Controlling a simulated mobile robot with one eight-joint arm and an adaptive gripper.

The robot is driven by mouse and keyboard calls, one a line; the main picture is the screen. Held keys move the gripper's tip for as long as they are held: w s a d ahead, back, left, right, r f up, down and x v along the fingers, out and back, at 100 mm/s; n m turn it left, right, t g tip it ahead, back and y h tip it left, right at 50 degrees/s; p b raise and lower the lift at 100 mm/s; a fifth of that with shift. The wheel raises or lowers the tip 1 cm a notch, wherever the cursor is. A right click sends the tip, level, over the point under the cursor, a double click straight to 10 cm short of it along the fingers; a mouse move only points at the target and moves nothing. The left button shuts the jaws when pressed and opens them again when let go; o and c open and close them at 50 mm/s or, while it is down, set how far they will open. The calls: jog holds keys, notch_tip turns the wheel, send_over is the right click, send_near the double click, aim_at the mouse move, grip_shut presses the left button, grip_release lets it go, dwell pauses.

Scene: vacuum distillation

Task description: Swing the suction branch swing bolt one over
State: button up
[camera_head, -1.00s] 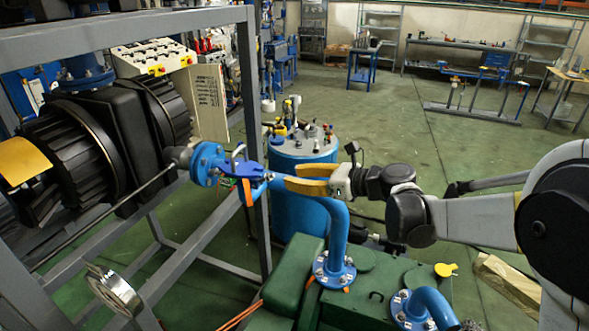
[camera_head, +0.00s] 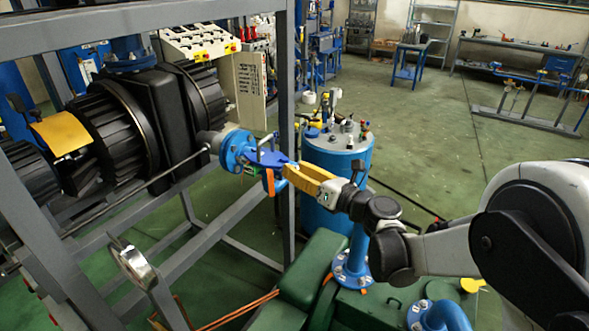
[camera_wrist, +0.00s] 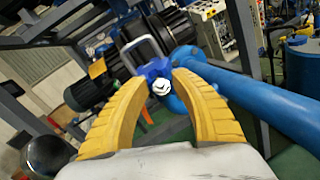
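The suction branch flange (camera_head: 236,150) is blue and bolted, at the end of the pipe stub beside the black ribbed machine. A flat blue piece (camera_head: 268,158) sticks out from it to the right, with an orange tag (camera_head: 269,183) hanging below. I cannot single out swing bolt one with certainty. My gripper (camera_head: 289,171) has yellow fingers, with its tips at the right end of the blue piece. In the wrist view the fingers (camera_wrist: 157,86) are apart, on either side of a white round end (camera_wrist: 162,87). A blue-grey loop (camera_wrist: 143,52) stands beyond it. Contact is unclear.
A grey frame post (camera_head: 284,100) stands close right of the flange. A blue pipe (camera_wrist: 275,105) runs right of my fingers in the wrist view. A blue drum (camera_head: 335,185) stands behind, and green equipment (camera_head: 315,270) lies below. Open floor extends behind.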

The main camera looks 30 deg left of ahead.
jog(key=shift+w+a, duration=0.15)
jog(key=shift+a, duration=0.15)
grip_shut()
jog(key=shift+a+r+h+p, duration=0.1)
jog(key=shift+r+h+p, duration=0.25)
jog(key=shift+p, duration=0.15)
jog(key=shift+a+h+p, duration=0.15)
jog(key=shift+h+p, duration=0.2)
jog(key=shift+h, duration=0.1)
grip_release()
